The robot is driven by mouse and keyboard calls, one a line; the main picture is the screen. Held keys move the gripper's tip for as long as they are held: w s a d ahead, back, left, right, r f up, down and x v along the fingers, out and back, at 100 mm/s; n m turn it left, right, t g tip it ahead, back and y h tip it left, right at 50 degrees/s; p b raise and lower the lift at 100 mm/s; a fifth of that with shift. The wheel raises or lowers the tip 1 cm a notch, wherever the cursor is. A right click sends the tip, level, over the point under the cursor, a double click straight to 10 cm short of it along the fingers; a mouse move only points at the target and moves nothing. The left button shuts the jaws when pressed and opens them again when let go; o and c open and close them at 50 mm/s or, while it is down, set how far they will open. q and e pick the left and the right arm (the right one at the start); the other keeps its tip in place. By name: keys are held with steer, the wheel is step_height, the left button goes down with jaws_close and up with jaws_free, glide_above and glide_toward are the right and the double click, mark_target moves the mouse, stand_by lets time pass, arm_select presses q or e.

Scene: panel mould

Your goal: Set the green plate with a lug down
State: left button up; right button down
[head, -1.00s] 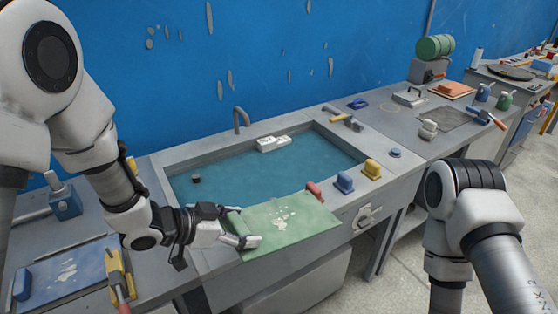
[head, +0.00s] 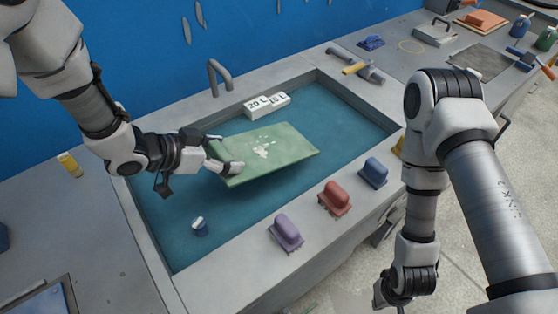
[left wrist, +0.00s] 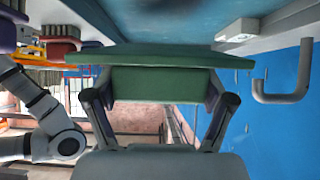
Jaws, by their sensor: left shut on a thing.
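The green plate (head: 270,150) with pale patches on its top is held by its left-end lug in my left gripper (head: 228,155). In the head view the plate appears over the teal mould basin (head: 180,240), slightly tilted; I cannot tell its exact height above the floor of the basin. In the left wrist view the green lug (left wrist: 160,84) sits between both fingers, with the plate edge (left wrist: 150,54) beyond it. My right gripper (head: 388,298) shows at the lower right, away from the plate; its fingers are too unclear to read.
Purple (head: 286,233), red (head: 335,199) and blue (head: 373,172) handled tools line the front rim. A tap (head: 220,76) stands behind.

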arm_select(q)
step_height(320, 180, down, 10)
steer(key=shift+r, duration=0.1)
steer(key=shift+w+f, duration=0.15)
steer(key=shift+f, duration=0.05)
steer(key=o, duration=1.4)
steer(key=shift+o, duration=0.2)
steer(key=v, duration=1.2)
steer(key=shift+r, duration=0.1)
